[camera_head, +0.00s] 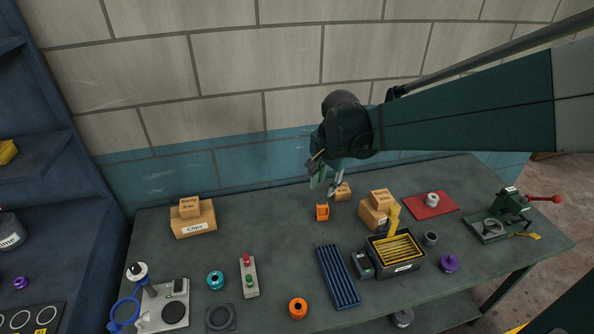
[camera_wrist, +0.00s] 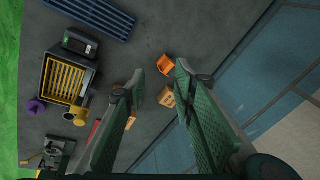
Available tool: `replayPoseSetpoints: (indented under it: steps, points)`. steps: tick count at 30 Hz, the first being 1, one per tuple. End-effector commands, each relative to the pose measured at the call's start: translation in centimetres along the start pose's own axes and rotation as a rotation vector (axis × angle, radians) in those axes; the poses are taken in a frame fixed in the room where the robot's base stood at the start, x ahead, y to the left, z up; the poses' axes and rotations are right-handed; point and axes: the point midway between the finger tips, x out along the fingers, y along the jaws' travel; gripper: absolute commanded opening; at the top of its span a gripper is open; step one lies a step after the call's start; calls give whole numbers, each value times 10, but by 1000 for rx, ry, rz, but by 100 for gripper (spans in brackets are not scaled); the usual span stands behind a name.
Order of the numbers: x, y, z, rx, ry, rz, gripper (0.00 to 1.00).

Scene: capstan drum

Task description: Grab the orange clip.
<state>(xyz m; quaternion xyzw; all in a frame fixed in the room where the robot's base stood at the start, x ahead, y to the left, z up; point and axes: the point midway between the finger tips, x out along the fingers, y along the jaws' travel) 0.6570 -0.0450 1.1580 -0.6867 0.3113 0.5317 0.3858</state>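The orange clip (camera_head: 322,211) stands on the grey table near the middle, in front of a small cardboard box. It also shows in the wrist view (camera_wrist: 166,65), just beyond the fingertips and between their lines. My gripper (camera_head: 326,186) is above the table, over and slightly behind the clip in the head view. In the wrist view its two green fingers (camera_wrist: 159,76) are spread apart with nothing between the tips. The gripper does not touch the clip.
A small cardboard box (camera_head: 343,191) stands close behind the clip. Stacked boxes (camera_head: 374,216) and a black bin with yellow slats (camera_head: 396,252) are to the right. A blue ribbed tray (camera_head: 338,277) lies in front.

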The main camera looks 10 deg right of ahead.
Motion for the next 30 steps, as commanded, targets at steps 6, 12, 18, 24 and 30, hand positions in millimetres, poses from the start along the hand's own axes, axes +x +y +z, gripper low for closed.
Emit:
replayPoseSetpoints:
  steps: [6, 12, 18, 24, 30]
  points:
    - [28, -15, -17, 122, -21, 39, 27]
    - [56, -25, -31, 234, -37, 77, 27]
    - [87, -34, -44, 348, -50, 117, 27]
    - [119, -40, -56, 461, -59, 159, 27]
    - [152, -46, -66, 568, -64, 200, 27]
